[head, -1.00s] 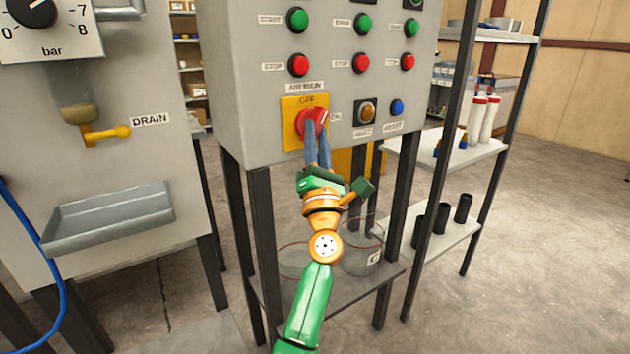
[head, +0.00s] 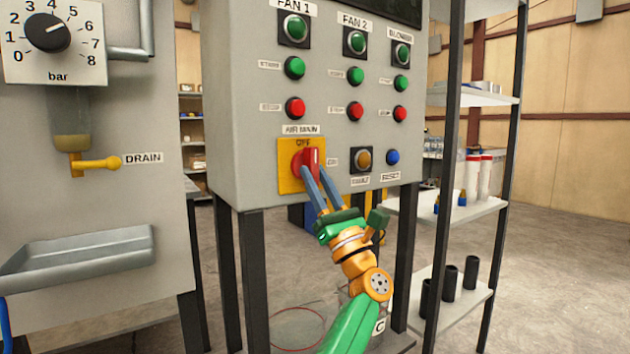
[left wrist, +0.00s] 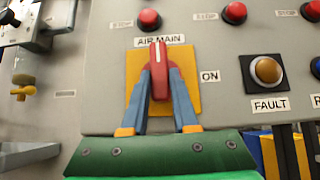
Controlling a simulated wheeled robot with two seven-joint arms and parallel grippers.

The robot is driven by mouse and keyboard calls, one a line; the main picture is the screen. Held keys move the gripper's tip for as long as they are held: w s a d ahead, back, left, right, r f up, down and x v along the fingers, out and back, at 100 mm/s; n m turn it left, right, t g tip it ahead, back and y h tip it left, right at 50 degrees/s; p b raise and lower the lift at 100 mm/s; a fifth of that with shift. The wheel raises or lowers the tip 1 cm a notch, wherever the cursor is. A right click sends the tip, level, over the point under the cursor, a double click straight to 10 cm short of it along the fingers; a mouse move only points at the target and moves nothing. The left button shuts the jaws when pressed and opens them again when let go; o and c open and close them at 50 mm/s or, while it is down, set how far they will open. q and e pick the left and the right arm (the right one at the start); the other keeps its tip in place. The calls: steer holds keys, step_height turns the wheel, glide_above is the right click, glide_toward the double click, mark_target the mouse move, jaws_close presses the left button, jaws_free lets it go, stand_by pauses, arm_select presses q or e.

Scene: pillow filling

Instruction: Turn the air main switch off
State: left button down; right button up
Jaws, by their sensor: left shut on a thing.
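The AIR MAIN switch has a red handle (head: 313,157) on a yellow plate (head: 287,182) low on the grey control box. OFF is printed at the plate's top; the ON label is at its right, partly hidden in the head view. My left gripper (head: 309,174) reaches up from below, its blue fingers on both sides of the handle. In the left wrist view, the fingers (left wrist: 160,88) close around the red handle (left wrist: 161,60), which stands upright with its white mark at the top. My right gripper is not in view.
Green and red buttons sit above the switch. An amber FAULT button (head: 363,158) and a blue RESET button (head: 392,157) sit close to its right. A yellow DRAIN valve (head: 100,163) and a grey tray (head: 80,252) are on the left panel. A shelf rack (head: 500,205) stands right.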

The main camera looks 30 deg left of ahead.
arm_select(q)
steer(key=shift+r+g, duration=0.25)
steer(key=shift+g, duration=0.05)
steer(key=c, duration=0.7)
jaws_free()
steer(key=shift+s+d, duration=0.1)
steer(key=shift+f, duration=0.15)
steer(key=b+v, duration=0.1)
steer(key=v, duration=0.6)
